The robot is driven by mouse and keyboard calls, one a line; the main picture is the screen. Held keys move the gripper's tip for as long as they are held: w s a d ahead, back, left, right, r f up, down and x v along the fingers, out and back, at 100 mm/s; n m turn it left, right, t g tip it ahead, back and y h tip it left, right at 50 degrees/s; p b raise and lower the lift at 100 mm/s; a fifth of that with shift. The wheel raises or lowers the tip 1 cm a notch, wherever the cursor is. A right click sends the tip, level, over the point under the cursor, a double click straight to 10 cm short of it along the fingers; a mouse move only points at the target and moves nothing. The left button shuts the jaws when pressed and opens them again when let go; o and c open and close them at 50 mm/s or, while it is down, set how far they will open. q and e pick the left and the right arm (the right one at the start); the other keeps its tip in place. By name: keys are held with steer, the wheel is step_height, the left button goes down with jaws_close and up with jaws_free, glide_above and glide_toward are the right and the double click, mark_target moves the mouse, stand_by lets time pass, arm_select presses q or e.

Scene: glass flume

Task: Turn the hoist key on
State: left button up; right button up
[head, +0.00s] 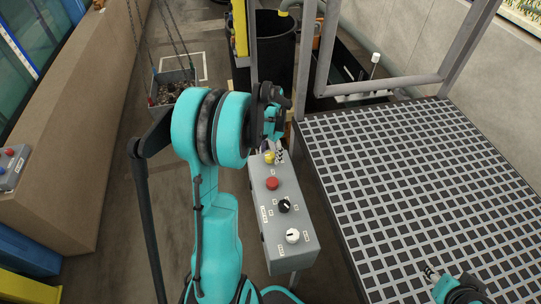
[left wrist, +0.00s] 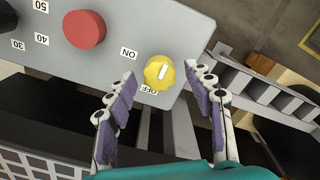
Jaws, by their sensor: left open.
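The hoist key is a yellow round knob with a white bar (left wrist: 160,72), on the grey control box (left wrist: 195,30). ON and OFF labels sit beside it, and one end of the bar points roughly toward OFF. In the head view the yellow knob (head: 269,158) is at the box's far end. My left gripper (head: 273,151) is there too. In the left wrist view its open fingers (left wrist: 160,74) stand either side of the knob, with gaps visible; contact is not clear. My right gripper (head: 431,273) is over the grating at lower right, its opening unclear.
The box (head: 264,211) also carries a red button (head: 272,183), a black knob (head: 284,206) and a white knob (head: 292,236). A grating platform (head: 400,150) with a metal rail (head: 380,84) lies right. A loaded bucket (head: 171,91) hangs at upper left.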

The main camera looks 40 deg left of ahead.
arm_select(q)
steer(key=shift+f, duration=0.35)
steer(key=c, duration=1.1)
